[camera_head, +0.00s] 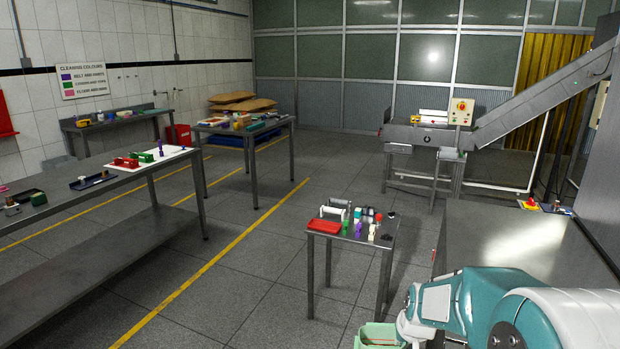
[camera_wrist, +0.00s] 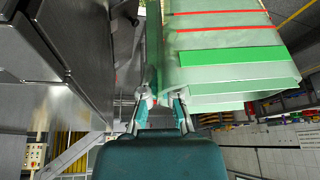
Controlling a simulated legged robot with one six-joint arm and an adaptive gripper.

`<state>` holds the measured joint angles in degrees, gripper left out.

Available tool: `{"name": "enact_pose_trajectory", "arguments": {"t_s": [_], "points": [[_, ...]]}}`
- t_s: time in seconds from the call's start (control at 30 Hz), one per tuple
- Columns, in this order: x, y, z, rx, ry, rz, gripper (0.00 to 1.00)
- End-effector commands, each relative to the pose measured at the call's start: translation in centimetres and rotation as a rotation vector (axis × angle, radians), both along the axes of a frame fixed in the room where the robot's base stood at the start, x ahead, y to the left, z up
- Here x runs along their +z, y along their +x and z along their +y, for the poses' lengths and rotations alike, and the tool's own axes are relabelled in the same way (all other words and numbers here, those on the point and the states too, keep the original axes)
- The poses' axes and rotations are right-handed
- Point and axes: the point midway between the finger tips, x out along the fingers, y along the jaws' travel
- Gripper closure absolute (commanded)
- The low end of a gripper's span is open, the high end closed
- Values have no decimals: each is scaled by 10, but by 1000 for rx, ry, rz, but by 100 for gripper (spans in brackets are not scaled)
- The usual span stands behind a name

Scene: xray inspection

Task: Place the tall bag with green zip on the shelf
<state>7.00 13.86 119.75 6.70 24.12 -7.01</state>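A pale green, see-through bag with a green zip (camera_wrist: 232,58) and red lines fills the upper right of the wrist view. Part of it shows at the bottom edge of the head view (camera_head: 378,336). My gripper (camera_wrist: 163,101) has its fingers on either side of the bag's near end and appears shut on it, clear of the floor. The contact is partly hidden. The long steel bench at left has a lower shelf (camera_head: 110,262), which looks empty. I cannot tell whether this is the task's shelf.
A small table (camera_head: 340,262) ahead carries a red tray and several small items. A steel surface (camera_head: 520,245) is close on the right. A conveyor machine (camera_head: 425,130) stands at the back. Open floor with yellow lines (camera_head: 205,268) lies between the left bench and small table.

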Motion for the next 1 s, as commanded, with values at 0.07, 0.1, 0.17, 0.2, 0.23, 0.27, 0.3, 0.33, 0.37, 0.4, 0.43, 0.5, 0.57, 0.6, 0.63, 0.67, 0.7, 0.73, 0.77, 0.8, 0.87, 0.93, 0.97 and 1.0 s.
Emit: {"name": "enact_pose_trajectory", "arguments": {"t_s": [0.07, 0.1, 0.17, 0.2, 0.23, 0.27, 0.3, 0.33, 0.37, 0.4, 0.43, 0.5, 0.57, 0.6, 0.63, 0.67, 0.7, 0.73, 0.77, 0.8, 0.87, 0.93, 0.97, 1.0], "points": [[-20, 15, 14, 28, -1, 6, 100], [-29, 23, 21, 41, -2, 5, 100], [-41, 33, 29, 57, -3, 4, 100], [-48, 40, 34, 69, -3, 3, 100], [-53, 44, 38, 75, -4, 3, 100], [-57, 48, 41, 82, -4, 1, 100], [-62, 52, 44, 89, -4, 2, 100], [-65, 55, 46, 94, -4, 2, 100], [-67, 57, 47, 98, -4, 1, 100], [-69, 60, 49, 101, -3, -1, 100], [-71, 61, 49, 102, -2, -1, 100], [-78, 59, 51, 106, 1, 1, 100], [-88, 52, 51, 109, 5, 1, 100], [-96, 46, 51, 110, 9, 2, 100], [-102, 42, 51, 109, 10, 3, 100], [-107, 37, 51, 109, 10, 2, 100], [-114, 31, 51, 109, 9, 2, 100], [-118, 28, 50, 107, 7, 2, 100], [-122, 24, 50, 105, 6, 2, 100], [-125, 21, 50, 105, 1, 1, 100], [-128, 18, 50, 103, -2, -1, 100], [-129, 17, 50, 104, -4, -2, 100], [-129, 17, 50, 104, -4, -2, 100], [-129, 17, 50, 105, -3, -2, 100]]}}
